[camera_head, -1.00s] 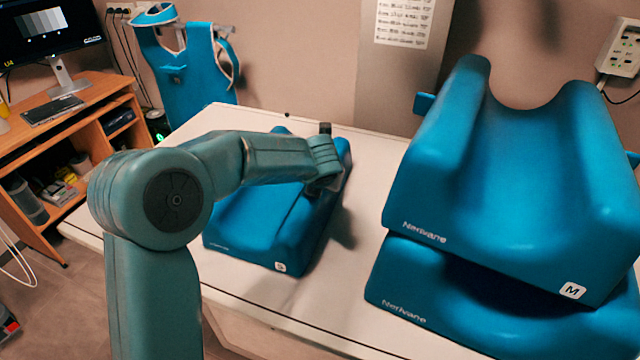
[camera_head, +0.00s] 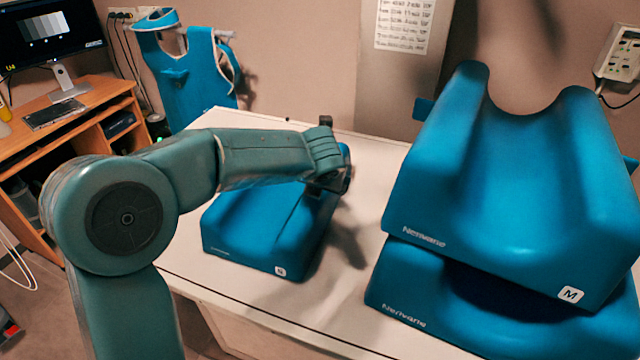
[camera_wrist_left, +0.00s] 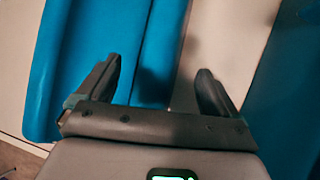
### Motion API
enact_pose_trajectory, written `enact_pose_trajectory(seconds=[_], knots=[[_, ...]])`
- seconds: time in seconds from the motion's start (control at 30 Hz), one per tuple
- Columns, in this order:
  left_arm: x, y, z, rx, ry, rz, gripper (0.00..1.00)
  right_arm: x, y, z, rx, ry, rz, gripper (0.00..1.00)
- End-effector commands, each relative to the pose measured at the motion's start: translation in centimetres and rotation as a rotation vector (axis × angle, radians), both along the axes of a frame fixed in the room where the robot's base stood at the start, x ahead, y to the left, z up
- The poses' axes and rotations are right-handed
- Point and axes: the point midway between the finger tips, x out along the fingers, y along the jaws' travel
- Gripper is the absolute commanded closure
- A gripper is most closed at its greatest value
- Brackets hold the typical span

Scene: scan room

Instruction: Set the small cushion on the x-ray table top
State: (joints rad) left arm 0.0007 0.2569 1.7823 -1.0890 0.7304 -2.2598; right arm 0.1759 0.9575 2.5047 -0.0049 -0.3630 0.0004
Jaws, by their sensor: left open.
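The small blue cushion (camera_head: 265,235) lies on the white x-ray table top (camera_head: 240,305), left of the larger blue cushions. My left arm crosses over it and hides part of its back and middle. My left gripper (camera_head: 338,183) is at the cushion's right edge in the head view. In the left wrist view my left gripper (camera_wrist_left: 158,70) has its fingers apart with nothing clamped. The small cushion (camera_wrist_left: 85,35) passes under the left finger there, and bare table (camera_wrist_left: 222,40) shows under the right finger. My right gripper is not in view.
Two large blue cushions, the upper one (camera_head: 520,190) on the lower one (camera_head: 420,285), stand at the right of the table. A wooden desk (camera_head: 90,105) with a monitor is at the left. A blue apron (camera_head: 190,65) hangs behind. Bare table lies between the cushions.

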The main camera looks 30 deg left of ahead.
Motion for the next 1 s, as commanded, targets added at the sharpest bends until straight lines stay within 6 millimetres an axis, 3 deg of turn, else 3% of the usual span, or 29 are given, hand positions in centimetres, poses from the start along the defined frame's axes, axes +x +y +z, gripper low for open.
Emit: enact_pose_trajectory(seconds=[0.1, 0.3, 1.0], knots=[[-1.4, -1.0, 2.3, 0.001, -0.003, -0.002, 0.06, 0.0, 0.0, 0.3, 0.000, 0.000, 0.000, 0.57], [-2.8, -1.9, 4.2, 0.001, 0.000, -0.001, 0.06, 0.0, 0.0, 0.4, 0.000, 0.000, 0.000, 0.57], [-3.1, -2.1, 4.6, 0.000, 0.001, 0.000, 0.06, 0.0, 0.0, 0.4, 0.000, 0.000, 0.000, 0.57]])
